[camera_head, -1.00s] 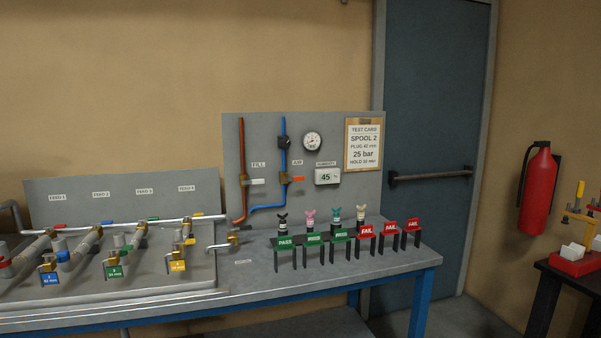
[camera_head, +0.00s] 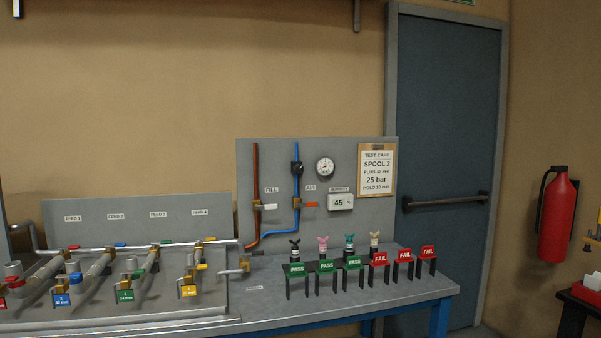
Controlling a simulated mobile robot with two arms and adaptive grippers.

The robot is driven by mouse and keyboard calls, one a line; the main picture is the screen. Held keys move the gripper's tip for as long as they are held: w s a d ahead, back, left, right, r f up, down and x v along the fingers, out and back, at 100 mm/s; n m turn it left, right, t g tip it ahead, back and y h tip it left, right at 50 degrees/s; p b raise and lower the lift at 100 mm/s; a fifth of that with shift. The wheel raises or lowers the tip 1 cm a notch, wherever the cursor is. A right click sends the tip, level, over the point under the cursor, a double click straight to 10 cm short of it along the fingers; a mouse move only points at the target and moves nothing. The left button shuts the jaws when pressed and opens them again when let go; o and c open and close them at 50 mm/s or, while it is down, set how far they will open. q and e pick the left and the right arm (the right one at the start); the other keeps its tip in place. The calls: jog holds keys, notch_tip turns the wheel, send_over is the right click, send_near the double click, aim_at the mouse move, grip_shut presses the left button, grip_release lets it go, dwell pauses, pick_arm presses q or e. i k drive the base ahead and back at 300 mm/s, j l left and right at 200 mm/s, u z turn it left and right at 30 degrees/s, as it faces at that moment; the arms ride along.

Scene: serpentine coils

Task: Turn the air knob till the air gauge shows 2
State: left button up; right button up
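The air gauge (camera_head: 325,167) is a round white dial at the upper middle of the grey back panel (camera_head: 350,222). Its needle is too small to read. The air knob (camera_head: 297,168) is a small black knob on the blue air pipe (camera_head: 297,151), just left of the gauge. Below it on the same pipe is a valve with an orange-red handle (camera_head: 311,205) pointing right, under the AIR label (camera_head: 310,189). Neither of my grippers shows in this view.
The bench (camera_head: 380,300) carries black stands with green PASS tags (camera_head: 327,266), red FAIL tags (camera_head: 404,254) and several winged plugs. Feed pipes with valves fill the left. A door (camera_head: 445,130) and a red extinguisher (camera_head: 557,215) are right.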

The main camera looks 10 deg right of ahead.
aim_at(298, 168)
jog(key=i+l, duration=0.15)
jog(key=i, duration=0.4)
jog(key=i+l, duration=0.15)
jog(key=i, duration=0.4)
